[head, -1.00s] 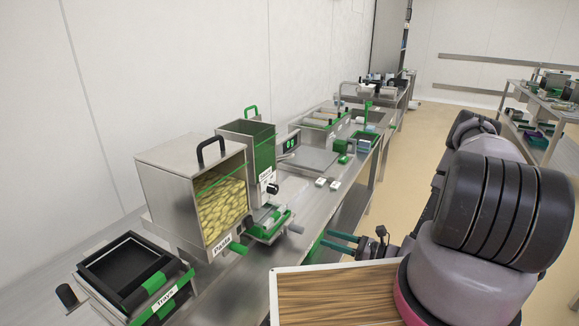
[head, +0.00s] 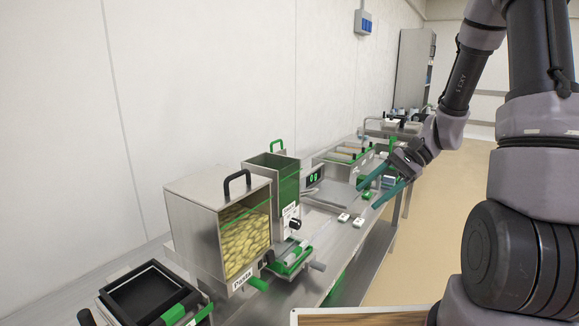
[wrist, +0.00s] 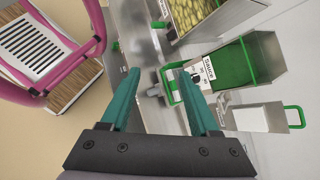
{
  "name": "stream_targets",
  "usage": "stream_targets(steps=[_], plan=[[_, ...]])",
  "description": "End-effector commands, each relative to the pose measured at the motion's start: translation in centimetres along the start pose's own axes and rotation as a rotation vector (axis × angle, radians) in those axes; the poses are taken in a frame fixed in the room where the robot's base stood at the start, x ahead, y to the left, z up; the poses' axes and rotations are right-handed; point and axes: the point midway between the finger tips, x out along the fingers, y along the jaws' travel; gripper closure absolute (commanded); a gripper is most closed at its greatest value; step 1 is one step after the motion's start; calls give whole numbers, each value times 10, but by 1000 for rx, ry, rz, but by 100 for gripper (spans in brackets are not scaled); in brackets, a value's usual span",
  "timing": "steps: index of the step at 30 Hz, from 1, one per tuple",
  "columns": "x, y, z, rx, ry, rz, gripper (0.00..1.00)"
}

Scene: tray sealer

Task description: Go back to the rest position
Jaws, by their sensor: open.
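My gripper (head: 382,191) is open and empty, with two teal fingers. In the head view it is raised over the front edge of the steel bench, to the right of the dispensers. In the wrist view its fingers (wrist: 155,92) stand apart with nothing between them. Beyond them lie the green sauce dispenser (wrist: 247,65) and the pasta dispenser (wrist: 200,18). My arm comes down from the upper right of the head view.
The pasta dispenser (head: 190,222) and sauce dispenser (head: 284,178) stand on the bench. Black trays (head: 147,293) are at lower left. Open floor (head: 445,220) lies right of the bench.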

Motion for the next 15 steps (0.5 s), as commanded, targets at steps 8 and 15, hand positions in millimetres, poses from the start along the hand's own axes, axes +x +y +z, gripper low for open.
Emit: stream_targets(steps=[8, 15], plan=[[-51, -6, 64, -244, 285, 139, 38], [-94, -4, 116, -436, 547, 193, 38]])
